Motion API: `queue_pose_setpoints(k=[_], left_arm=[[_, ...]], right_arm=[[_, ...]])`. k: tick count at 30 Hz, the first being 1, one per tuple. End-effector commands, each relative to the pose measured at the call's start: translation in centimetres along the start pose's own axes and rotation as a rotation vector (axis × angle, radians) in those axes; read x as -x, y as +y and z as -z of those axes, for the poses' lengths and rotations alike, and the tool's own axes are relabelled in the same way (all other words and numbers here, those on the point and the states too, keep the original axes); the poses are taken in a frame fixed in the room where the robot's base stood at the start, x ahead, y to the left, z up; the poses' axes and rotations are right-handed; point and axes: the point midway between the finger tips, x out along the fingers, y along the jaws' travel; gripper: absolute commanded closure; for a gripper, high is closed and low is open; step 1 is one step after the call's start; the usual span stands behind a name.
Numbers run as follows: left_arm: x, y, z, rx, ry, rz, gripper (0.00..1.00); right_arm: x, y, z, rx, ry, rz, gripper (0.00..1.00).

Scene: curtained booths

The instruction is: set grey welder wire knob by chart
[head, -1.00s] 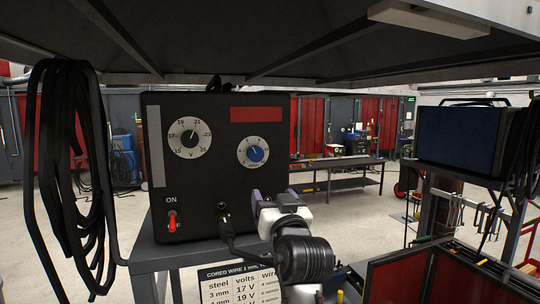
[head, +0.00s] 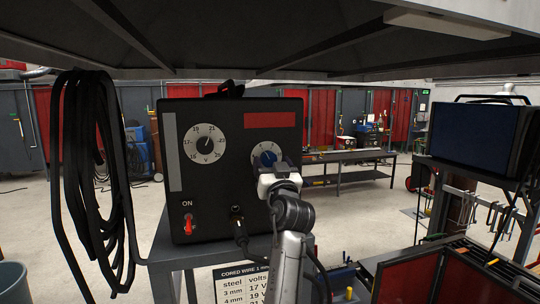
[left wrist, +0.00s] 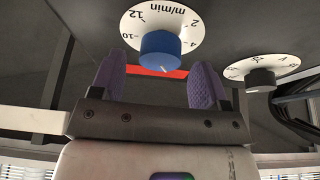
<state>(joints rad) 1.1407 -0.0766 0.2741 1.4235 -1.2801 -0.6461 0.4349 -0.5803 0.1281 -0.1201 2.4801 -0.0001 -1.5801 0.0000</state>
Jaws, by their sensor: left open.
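The welder (head: 232,222) has a dark front with a grey strip and stands on a grey table at centre. Its blue wire knob (head: 264,159) sits on a white dial, marked m/min in the left wrist view (left wrist: 160,50). A white mark shows on the knob; the exact setting is unclear. My left gripper (head: 279,169) is open in front of the dial's lower right, partly covering it. In the wrist view its purple fingers (left wrist: 158,82) stand apart, below the knob and not closed on it. The chart (head: 232,284) below is partly hidden by my arm. My right gripper is not in view.
The volt dial (head: 206,144) is at upper left of the panel, and a red ON switch (head: 188,222) is below. A black cable (head: 240,232) plugs in low on the front. Coiled black cables (head: 92,180) hang left. A blue-fronted machine (head: 476,136) stands right.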

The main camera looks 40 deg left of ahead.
Motion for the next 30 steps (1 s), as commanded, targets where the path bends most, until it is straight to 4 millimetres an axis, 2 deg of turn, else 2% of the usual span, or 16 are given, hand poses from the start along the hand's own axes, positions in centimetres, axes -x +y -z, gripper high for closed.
queue_pose_setpoints(k=[6, 18, 30], left_arm=[[-1.7, 0.0, 0.0, 0.000, -0.001, 0.000, 0.31], [-2.0, 0.0, -0.1, 0.001, -0.001, -0.001, 0.31], [-2.0, 0.0, -0.1, 0.001, -0.001, 0.000, 0.70]], right_arm=[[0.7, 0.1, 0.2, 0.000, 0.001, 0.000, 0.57], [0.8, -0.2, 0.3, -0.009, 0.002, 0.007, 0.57], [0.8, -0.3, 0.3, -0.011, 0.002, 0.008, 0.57]])
